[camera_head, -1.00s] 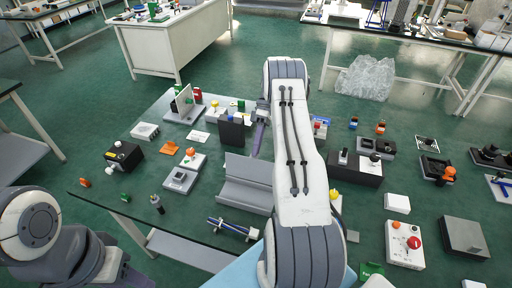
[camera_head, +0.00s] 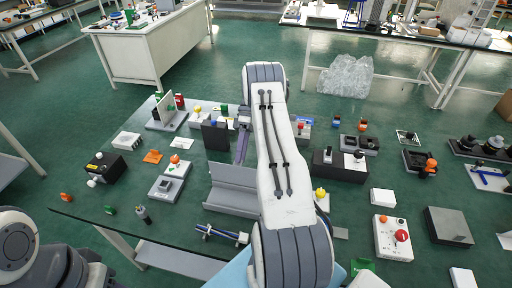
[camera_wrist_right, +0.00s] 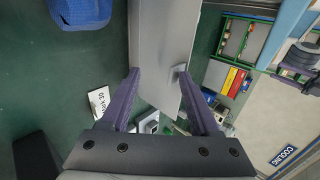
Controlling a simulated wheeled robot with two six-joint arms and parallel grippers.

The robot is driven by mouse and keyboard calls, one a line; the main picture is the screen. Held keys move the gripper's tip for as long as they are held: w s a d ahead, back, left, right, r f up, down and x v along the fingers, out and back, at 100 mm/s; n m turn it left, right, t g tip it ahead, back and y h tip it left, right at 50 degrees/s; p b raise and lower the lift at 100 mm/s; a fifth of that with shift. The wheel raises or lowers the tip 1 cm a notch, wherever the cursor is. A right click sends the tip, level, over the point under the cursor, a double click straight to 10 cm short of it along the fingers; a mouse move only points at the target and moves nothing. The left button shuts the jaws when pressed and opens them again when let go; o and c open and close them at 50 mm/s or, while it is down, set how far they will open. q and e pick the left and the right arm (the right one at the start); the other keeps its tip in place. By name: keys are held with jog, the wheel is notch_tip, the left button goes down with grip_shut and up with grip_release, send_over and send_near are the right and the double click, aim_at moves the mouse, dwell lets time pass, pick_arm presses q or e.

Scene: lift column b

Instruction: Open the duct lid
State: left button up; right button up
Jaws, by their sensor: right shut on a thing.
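The duct is a grey sheet-metal channel (camera_head: 232,198) with a raised flat panel, near the front middle of the table in the head view. In the right wrist view the grey lid panel (camera_wrist_right: 160,45) stands between the purple fingers of my right gripper (camera_wrist_right: 157,74), with a small tab beside the right finger. The right gripper is shut on the lid. In the head view my right arm hides part of the duct, and a purple finger (camera_head: 242,146) shows at its upper edge. My left arm shows at the lower left; its gripper is out of view.
A dark upright box (camera_head: 215,136) stands just behind the duct. A blue-handled tool (camera_head: 222,234) lies in front of it, and a grey switch box (camera_head: 166,188) is to its left. A control box with a red button (camera_head: 393,238) is at right.

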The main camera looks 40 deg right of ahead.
jog(key=s+d+r+b, duration=0.2)
jog(key=s+d+r, duration=0.3)
jog(key=s+r, duration=0.5)
jog(key=shift+s+d+r, duration=0.15)
jog(key=shift+s+r, duration=0.05)
jog(key=shift+r, duration=0.1)
